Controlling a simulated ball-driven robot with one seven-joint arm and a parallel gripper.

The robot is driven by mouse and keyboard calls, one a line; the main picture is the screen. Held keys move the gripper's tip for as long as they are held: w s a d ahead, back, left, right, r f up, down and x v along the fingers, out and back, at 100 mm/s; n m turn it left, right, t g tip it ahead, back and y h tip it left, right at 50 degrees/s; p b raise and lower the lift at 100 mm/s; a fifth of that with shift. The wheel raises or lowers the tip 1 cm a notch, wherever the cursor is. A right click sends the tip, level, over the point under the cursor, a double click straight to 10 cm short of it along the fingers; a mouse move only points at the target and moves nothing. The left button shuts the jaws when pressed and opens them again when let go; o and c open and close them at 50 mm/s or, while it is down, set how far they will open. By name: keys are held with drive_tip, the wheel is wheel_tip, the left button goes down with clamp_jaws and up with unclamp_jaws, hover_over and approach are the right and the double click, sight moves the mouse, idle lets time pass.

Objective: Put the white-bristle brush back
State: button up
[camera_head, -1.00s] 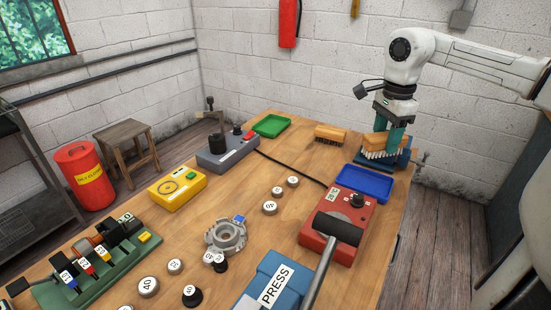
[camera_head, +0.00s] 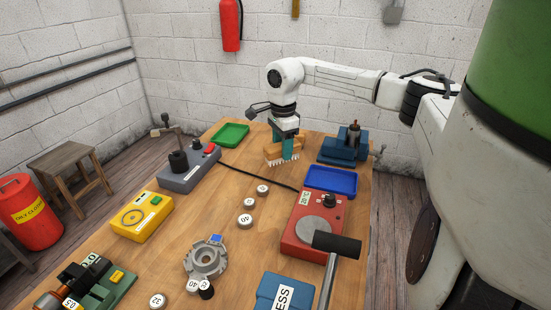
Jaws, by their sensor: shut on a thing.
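The white-bristle brush (camera_head: 272,151) has a tan wooden back, and its pale bristles point down toward the bench. My gripper (camera_head: 287,152), with teal fingers, is shut on it at the far end of the bench, left of the blue vise (camera_head: 337,150). The bristles are at or just above the bench top; I cannot tell whether they touch. A second wooden brush, seen earlier in this area, is mostly or fully hidden behind my gripper and the held brush.
The blue vise holds an upright dark metal part (camera_head: 353,133). A green tray (camera_head: 231,135) lies left of the brush and a blue tray (camera_head: 331,181) in front-right. A black cable crosses the bench. A red device (camera_head: 307,228) and grey device (camera_head: 188,170) stand nearer.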

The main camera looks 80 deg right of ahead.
sight(276, 143)
drive_tip(key=shift+w+d+f, duration=0.2)
drive_tip(key=shift+w+f, duration=0.75)
drive_tip(key=shift+f, duration=0.2)
drive_tip(key=shift+w+d+f+p, duration=0.1)
drive_tip(key=shift+f+p, duration=0.35)
drive_tip(key=shift+f, duration=1.2)
drive_tip(key=shift+f, duration=0.1)
drive_tip(key=o, duration=1)
wheel_tip(276, 143, up, 12)
drive_tip(key=shift+r+b, duration=0.15)
drive_tip(key=shift+b, duration=0.5)
